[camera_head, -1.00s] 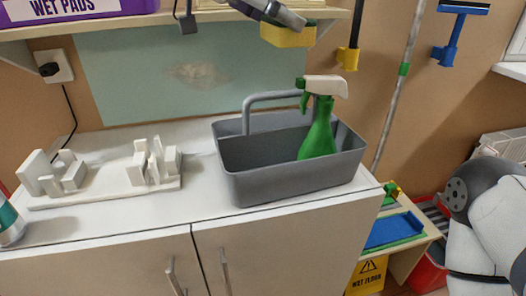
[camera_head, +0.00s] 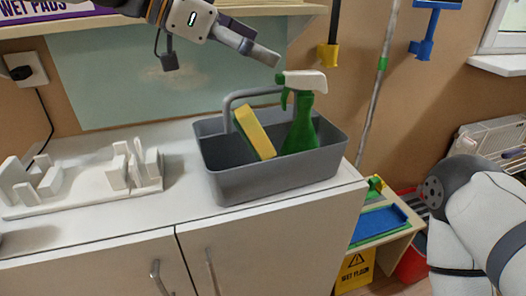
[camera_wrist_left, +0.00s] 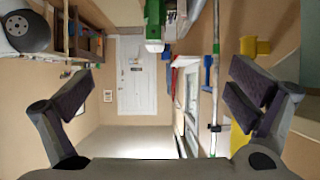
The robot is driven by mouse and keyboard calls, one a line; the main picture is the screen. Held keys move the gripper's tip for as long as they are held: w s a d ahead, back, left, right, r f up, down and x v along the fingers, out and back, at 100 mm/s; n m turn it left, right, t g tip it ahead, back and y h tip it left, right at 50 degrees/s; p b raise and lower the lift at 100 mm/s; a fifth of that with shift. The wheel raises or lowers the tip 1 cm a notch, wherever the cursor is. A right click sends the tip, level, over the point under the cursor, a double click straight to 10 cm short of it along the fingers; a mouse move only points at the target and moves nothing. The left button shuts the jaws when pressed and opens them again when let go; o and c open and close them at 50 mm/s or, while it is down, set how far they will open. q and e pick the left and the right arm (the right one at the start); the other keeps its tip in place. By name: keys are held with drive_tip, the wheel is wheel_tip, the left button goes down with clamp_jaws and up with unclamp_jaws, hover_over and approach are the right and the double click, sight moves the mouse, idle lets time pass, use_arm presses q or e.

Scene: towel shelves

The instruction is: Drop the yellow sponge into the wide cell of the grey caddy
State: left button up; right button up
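The yellow sponge (camera_head: 255,132), with a thin green layer, stands tilted inside the grey caddy (camera_head: 275,181), left of the green spray bottle (camera_head: 301,128). Its lower end is hidden behind the caddy's front wall, and I cannot tell which cell that end rests in. The caddy sits on the white cabinet top, with its handle (camera_head: 237,96) up. My left gripper (camera_head: 262,50) is above the caddy, apart from the sponge. In the left wrist view my left gripper (camera_wrist_left: 162,95) has its fingers wide apart with nothing between them. My right gripper is out of view.
A white slotted rack (camera_head: 90,197) stands left on the cabinet top (camera_head: 110,218). A shelf (camera_head: 120,22) runs above, near my left arm. The spray bottle's white head rises close to my left gripper. A yellow wet-floor sign (camera_head: 355,272) is below right.

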use_arm(q)
drive_tip(key=v, duration=1.2)
